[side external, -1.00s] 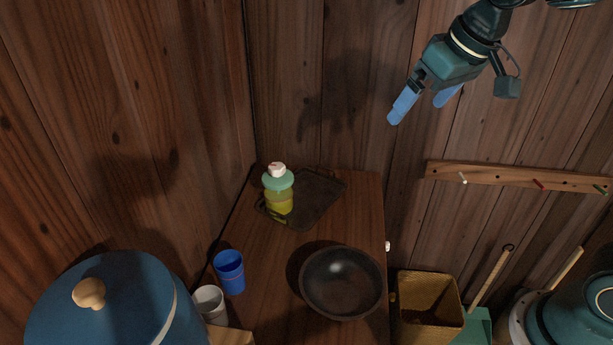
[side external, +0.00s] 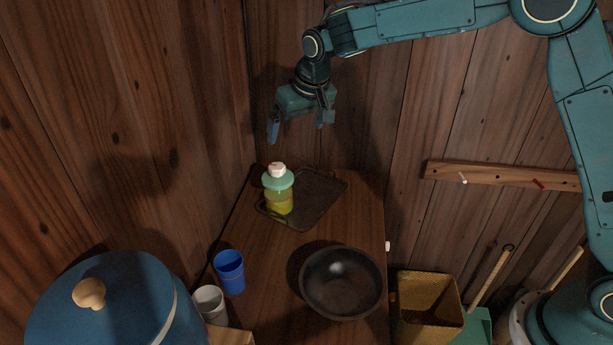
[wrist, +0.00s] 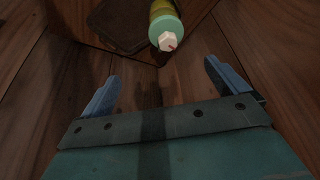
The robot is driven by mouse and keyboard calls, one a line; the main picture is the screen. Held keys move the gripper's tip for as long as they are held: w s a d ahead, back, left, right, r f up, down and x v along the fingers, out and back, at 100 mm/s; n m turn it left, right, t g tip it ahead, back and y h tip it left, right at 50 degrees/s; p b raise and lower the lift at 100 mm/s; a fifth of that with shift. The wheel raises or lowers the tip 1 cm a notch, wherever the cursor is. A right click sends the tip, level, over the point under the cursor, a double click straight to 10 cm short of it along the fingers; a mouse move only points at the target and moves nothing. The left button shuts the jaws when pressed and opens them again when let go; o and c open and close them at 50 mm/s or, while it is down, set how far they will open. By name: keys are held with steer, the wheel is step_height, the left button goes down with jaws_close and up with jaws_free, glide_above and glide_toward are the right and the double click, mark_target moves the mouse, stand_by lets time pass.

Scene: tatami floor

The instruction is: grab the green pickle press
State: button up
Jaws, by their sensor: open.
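The pickle press (side external: 279,190) is a jar with a green lid, a white knob on top and a yellow-green body. It stands upright on a dark tray at the back of the wooden table. In the wrist view the pickle press (wrist: 163,27) is at the top centre, seen from above, beyond the fingertips. My gripper (side external: 299,130) is open and empty, pointing down, above the press and slightly to its right in the side view. Its two blue fingers also show in the wrist view, where my gripper (wrist: 163,75) has nothing between them.
The dark tray (side external: 318,198) lies under the press. A black bowl (side external: 342,283), a blue cup (side external: 230,271) and a grey cup (side external: 210,304) are nearer the front. A large blue lidded pot (side external: 100,310) is at front left. Wooden walls (side external: 345,120) stand close behind.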

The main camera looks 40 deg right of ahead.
mark_target(278, 167)
steer(key=f, duration=0.1)
steer(key=w+a+f, duration=0.1)
steer(key=w+f, duration=0.1)
steer(key=shift+w+a, duration=0.2)
steer(key=shift+a, duration=0.1)
steer(key=shift+f, duration=0.1)
steer(key=shift+x, duration=4.25)
steer(key=shift+d+f, duration=0.1)
steer(key=shift+x, duration=2.5)
steer(key=shift+s, duration=0.1)
